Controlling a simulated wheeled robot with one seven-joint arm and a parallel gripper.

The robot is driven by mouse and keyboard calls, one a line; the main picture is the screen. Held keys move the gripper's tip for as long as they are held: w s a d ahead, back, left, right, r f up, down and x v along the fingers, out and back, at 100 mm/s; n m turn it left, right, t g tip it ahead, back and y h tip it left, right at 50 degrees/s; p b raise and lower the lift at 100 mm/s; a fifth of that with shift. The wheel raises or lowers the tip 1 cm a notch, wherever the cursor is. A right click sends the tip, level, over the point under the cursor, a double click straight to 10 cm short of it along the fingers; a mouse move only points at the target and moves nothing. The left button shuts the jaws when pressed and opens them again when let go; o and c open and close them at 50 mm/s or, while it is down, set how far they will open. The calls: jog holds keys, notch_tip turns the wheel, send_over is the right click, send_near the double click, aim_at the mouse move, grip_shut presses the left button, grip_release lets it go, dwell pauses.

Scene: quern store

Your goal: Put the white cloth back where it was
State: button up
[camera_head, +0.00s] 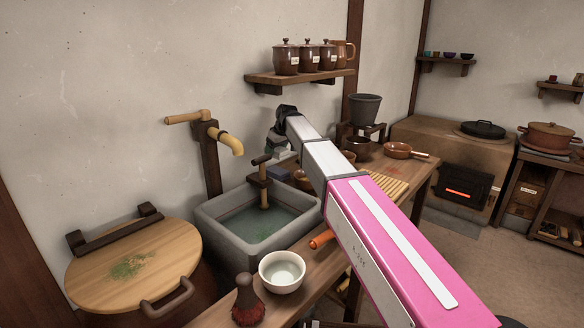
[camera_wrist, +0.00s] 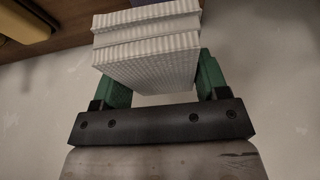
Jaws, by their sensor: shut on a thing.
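The white cloth (camera_wrist: 150,45) is a folded, ribbed stack of layers in the wrist view. My gripper (camera_wrist: 160,78) is shut on it, with one green finger on each side. In the head view my gripper (camera_head: 277,140) is at the far end of the outstretched pink and white arm, against the wall behind the sink and below the shelf with jars. A small pale patch of the cloth (camera_head: 284,155) shows just under it there. I cannot tell whether the cloth touches anything below.
A grey stone sink (camera_head: 215,222) with water and a bamboo spout (camera_head: 225,142) stands left of the gripper. A dark blue folded thing (camera_head: 279,174) lies below it. The wall shelf (camera_head: 300,78) holds several brown jars. A white bowl (camera_head: 282,271) sits on the front counter.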

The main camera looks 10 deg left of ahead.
send_over(290, 169)
jog(key=f, duration=0.5)
jog(key=shift+s+d+f, duration=0.1)
jog(key=shift+d+f, duration=0.25)
jog(key=shift+f, duration=2.05)
jog(key=shift+f, duration=0.1)
jog(key=o, duration=0.9)
jog(key=v, duration=1.2)
jog(key=shift+s+d, duration=0.15)
